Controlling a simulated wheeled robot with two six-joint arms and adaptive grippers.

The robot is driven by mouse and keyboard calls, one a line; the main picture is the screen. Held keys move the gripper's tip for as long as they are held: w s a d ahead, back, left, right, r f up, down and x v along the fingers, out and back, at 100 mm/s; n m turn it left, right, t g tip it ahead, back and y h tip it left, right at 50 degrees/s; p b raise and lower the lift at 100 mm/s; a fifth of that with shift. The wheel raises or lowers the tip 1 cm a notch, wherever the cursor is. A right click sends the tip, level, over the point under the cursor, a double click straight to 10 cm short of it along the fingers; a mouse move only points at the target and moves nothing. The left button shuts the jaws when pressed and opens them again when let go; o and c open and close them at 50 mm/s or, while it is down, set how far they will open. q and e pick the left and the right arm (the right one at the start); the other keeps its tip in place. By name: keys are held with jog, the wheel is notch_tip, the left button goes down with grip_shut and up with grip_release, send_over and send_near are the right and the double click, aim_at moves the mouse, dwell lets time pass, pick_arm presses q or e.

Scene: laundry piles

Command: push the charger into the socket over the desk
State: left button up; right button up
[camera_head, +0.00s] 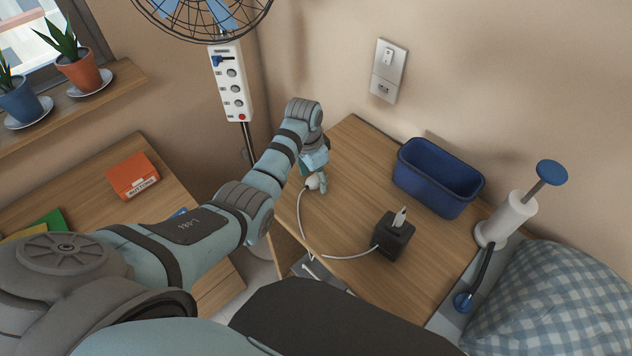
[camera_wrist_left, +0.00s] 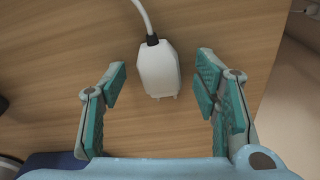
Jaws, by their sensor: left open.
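The white charger (camera_head: 313,182) lies on the wooden desk (camera_head: 345,225), partly hidden by my gripper in the head view. In the left wrist view the charger (camera_wrist_left: 158,70) shows whole, its cable at the top and small prongs at the bottom. My left gripper (camera_head: 320,174) is low over the desk. In the wrist view its fingers (camera_wrist_left: 162,82) stand open on either side of the charger, with a gap at each side. The socket (camera_head: 383,88) is in the lower part of a wall plate above the desk, below a switch. My right gripper is not in view.
A white cable (camera_head: 345,257) runs from the charger to a black block (camera_head: 393,236). A blue bin (camera_head: 440,178) stands by the wall, with a white pump-like cylinder (camera_head: 507,218) to its right.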

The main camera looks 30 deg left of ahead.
pick_arm(q)
jog(key=shift+r, duration=0.1)
jog(key=c, duration=1.2)
notch_tip(320, 180, up, 13)
jog(key=p, duration=0.3)
jog(key=shift+c, duration=0.2)
notch_tip(320, 180, up, 7)
jog(key=p, duration=0.5)
send_over(315, 178)
notch_tip(315, 178, down, 18)
jog(key=b, duration=0.6)
jog(key=shift+r+b, duration=0.2)
jog(key=shift+b, duration=0.1)
